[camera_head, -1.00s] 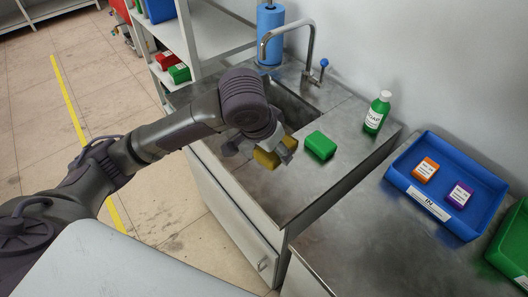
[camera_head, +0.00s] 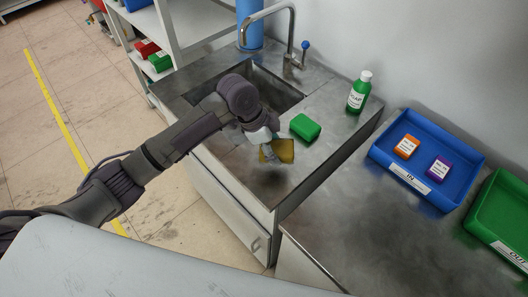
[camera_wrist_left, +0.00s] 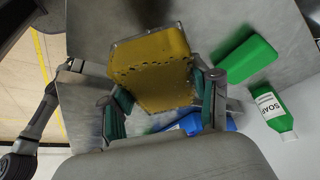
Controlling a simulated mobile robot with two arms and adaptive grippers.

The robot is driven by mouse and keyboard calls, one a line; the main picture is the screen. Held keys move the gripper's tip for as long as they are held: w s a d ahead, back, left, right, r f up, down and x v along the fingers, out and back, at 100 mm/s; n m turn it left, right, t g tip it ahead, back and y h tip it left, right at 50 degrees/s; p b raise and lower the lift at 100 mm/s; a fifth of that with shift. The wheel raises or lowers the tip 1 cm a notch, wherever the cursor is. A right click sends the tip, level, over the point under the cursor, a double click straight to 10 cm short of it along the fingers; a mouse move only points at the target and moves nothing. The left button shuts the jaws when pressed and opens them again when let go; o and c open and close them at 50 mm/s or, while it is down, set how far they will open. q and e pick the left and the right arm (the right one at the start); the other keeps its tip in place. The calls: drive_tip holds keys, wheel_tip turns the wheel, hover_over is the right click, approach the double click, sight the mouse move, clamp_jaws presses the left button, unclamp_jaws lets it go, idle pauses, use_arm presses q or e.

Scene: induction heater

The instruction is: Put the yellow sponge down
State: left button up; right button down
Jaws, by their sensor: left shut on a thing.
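The yellow sponge (camera_head: 279,151) is held at the end of my left gripper (camera_head: 268,150), over the metal sink counter (camera_head: 232,165) in front of the basin. In the left wrist view the sponge (camera_wrist_left: 152,68) sits between the two fingers of the gripper (camera_wrist_left: 160,95), which is shut on it. The sponge looks tilted, and a dark shadow lies on the counter below it, so it appears to be above the surface. My right gripper is in neither view.
A green block (camera_head: 305,127) lies just right of the sponge. A green soap bottle (camera_head: 359,93) stands near the wall. The sink basin (camera_head: 270,88) and tap (camera_head: 291,35) are behind. A blue IN tray (camera_head: 452,204) and a green OUT tray (camera_head: 475,219) sit right.

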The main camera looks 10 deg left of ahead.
use_arm(q)
drive_tip(key=a+f, duration=0.1)
drive_tip(key=w+a+f, duration=0.1)
drive_tip(key=a, duration=0.1)
drive_tip(key=shift+w, duration=0.15)
wheel_tip(320, 180, down, 3)
drive_tip(key=shift+r+p, duration=0.1)
drive_tip(key=shift+p, duration=0.7)
drive_tip(key=shift+f, duration=0.6)
drive_tip(key=o, duration=1)
drive_tip(key=shift+f, duration=0.1)
